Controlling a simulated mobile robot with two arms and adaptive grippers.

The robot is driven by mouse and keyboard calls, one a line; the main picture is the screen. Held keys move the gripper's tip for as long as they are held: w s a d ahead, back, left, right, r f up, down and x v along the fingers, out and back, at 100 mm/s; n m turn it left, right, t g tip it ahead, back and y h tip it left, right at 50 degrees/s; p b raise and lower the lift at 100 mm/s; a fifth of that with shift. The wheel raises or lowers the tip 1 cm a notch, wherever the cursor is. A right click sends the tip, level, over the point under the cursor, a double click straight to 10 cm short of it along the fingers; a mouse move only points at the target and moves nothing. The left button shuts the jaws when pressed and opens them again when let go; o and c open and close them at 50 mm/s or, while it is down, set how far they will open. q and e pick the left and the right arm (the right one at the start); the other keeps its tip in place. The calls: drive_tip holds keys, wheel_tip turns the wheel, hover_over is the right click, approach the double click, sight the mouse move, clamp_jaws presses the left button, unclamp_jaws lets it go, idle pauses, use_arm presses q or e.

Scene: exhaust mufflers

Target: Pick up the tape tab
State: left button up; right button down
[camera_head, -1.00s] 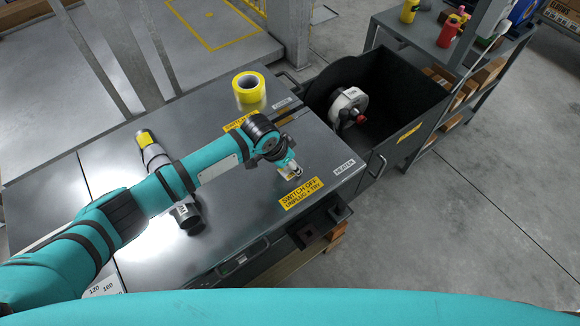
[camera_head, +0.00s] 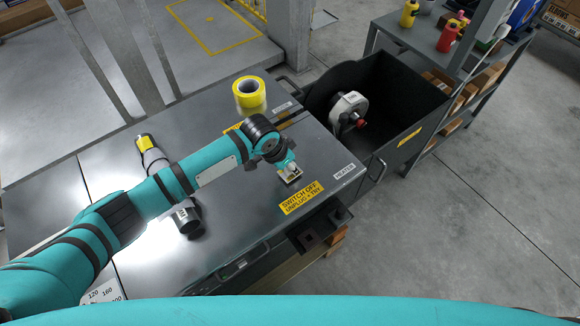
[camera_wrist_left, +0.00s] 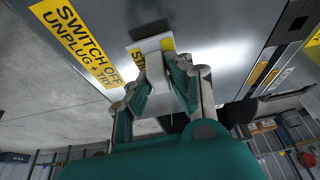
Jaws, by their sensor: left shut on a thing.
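The tape tab (camera_wrist_left: 152,48) is a small pale piece with yellow, lettered patches showing beside it in the left wrist view. My left gripper (camera_wrist_left: 158,72) is shut on it from both sides. In the head view my left gripper (camera_head: 290,170) is low over the grey cabinet top, beside the yellow switch-off label (camera_head: 302,197). The tab is small and partly hidden by the fingers there. I cannot tell whether it touches the top. My right gripper is in neither view.
A yellow tape roll (camera_head: 249,96) stands at the back of the cabinet top (camera_head: 225,262). A cylindrical tool with a yellow end (camera_head: 146,142) lies behind my left arm. An open black bin (camera_head: 405,105) at the right holds a white, round device (camera_head: 349,108).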

use_arm(q)
wheel_tip(320, 180, up, 2)
drive_tip(key=shift+r, duration=0.25)
drive_tip(key=s+d, duration=0.2)
drive_tip(key=s, duration=0.5)
drive_tip(key=s+d+r, duration=0.1)
drive_tip(key=s+d, duration=0.2)
drive_tip(key=s, duration=0.5)
drive_tip(key=shift+r+b, duration=0.15)
drive_tip(key=shift+b, duration=0.25)
